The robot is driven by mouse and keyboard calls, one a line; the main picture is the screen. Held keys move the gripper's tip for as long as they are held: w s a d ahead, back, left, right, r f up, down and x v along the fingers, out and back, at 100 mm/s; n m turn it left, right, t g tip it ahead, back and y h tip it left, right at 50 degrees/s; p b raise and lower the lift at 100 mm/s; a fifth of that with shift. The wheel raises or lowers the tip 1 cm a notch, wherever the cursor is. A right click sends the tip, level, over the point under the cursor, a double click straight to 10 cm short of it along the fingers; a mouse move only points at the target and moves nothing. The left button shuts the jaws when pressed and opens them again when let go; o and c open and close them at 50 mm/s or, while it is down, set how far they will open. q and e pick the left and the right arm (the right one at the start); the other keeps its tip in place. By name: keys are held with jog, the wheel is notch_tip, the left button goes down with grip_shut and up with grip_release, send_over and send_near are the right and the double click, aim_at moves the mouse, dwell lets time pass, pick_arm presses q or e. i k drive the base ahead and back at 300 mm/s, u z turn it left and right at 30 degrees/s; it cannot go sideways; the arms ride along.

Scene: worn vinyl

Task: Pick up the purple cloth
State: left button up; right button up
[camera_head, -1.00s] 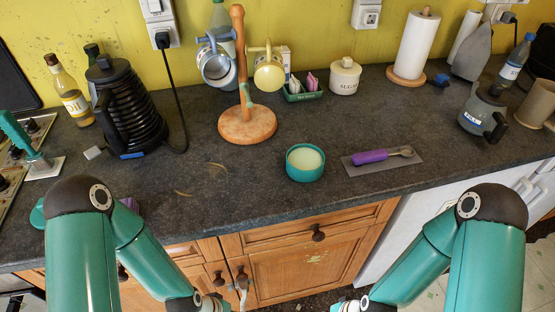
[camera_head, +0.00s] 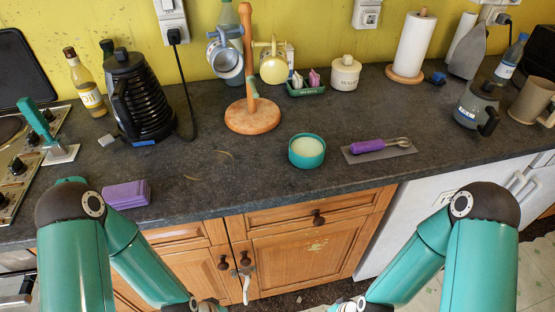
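The purple cloth (camera_head: 127,194) lies folded flat on the dark worktop, near its front edge at the left. It is just above and beside the elbow of my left arm in the picture. My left gripper (camera_head: 207,307) is at the bottom edge of the head view, low in front of the cupboards and well apart from the cloth. Only a small part of it shows. My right gripper (camera_head: 347,306) is also at the bottom edge, mostly cut off. Neither set of fingertips can be made out.
A black kettle (camera_head: 142,98), bottle (camera_head: 86,82) and teal-handled scraper (camera_head: 47,134) stand behind and left of the cloth. A wooden mug stand (camera_head: 251,115), teal bowl (camera_head: 306,151) and purple-handled tool (camera_head: 378,146) are to the right.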

aim_at(136, 193)
jog(key=k, duration=0.4)
jog(key=z, duration=0.15)
jog(key=i, duration=0.5)
jog(key=u, duration=0.25)
jog(key=k, duration=0.5)
jog(key=z, duration=0.5)
jog(key=i, duration=0.65)
jog(key=u, duration=1.75)
